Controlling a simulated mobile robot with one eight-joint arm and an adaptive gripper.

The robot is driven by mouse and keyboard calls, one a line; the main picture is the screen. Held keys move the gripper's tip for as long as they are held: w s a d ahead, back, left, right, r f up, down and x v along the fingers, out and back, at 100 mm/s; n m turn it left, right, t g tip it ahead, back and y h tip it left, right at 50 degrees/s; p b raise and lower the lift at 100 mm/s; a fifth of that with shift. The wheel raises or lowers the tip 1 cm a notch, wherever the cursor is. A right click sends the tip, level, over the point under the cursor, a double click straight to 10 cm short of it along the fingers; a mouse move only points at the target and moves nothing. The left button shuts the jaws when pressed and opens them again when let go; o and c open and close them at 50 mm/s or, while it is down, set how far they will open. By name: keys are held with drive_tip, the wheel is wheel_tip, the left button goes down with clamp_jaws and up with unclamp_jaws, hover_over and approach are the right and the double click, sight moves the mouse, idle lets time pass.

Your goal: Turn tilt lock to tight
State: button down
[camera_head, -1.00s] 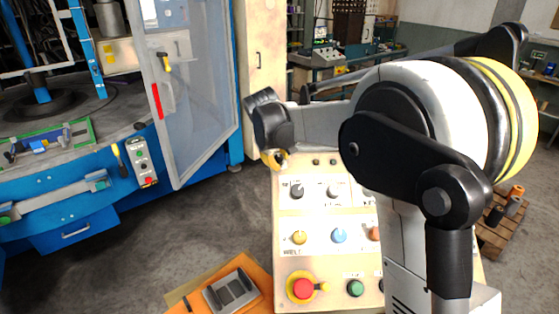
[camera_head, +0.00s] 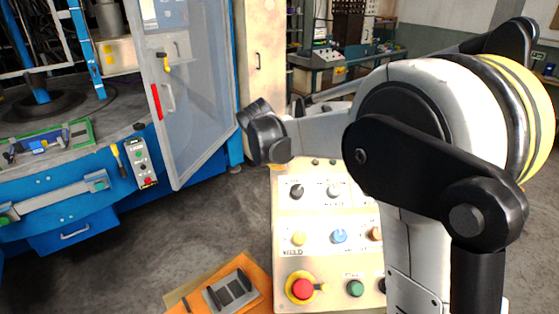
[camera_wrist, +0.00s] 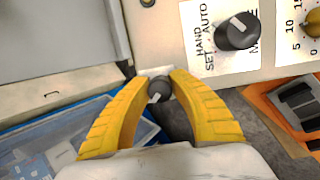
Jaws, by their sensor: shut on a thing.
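In the wrist view, my gripper (camera_wrist: 158,84) has its two yellow fingers closed around a small dark round knob (camera_wrist: 158,92), which I take to be the tilt lock. The knob sits by the pale panel's edge, and a short light mark shows on it. No tight or loose label is readable. In the head view, my gripper is mostly hidden behind my black wrist, at the top left corner of the cream control panel (camera_head: 317,212). The knob is hidden there.
A black HAND/AUTO/SET selector (camera_wrist: 237,30) sits close above right of my fingers. A blue machine with a clear door (camera_head: 187,100) stands to the left.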

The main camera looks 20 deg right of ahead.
idle(0.5)
drive_tip(key=c, duration=1.2)
unclamp_jaws()
drive_tip(key=shift+o, duration=0.2)
drive_tip(key=v, duration=1.2)
drive_tip(key=shift+s+d, duration=0.1)
drive_tip(key=s+d+f+m+y+b, duration=0.1)
drive_tip(key=s+f+m+y+b, duration=0.1)
drive_tip(key=s+f+m+b, duration=0.4)
drive_tip(key=s+d+f+m+t+y+b, duration=0.1)
drive_tip(key=s+f+m+b, duration=0.4)
drive_tip(key=s+f, duration=0.9)
drive_tip(key=s+d+m+y, duration=0.1)
drive_tip(key=s+m, duration=0.2)
drive_tip(key=s, duration=0.5)
drive_tip(key=shift+s+d+f+m+b, duration=0.3)
drive_tip(key=shift+s+f+b, duration=0.05)
drive_tip(key=shift+s, duration=0.05)
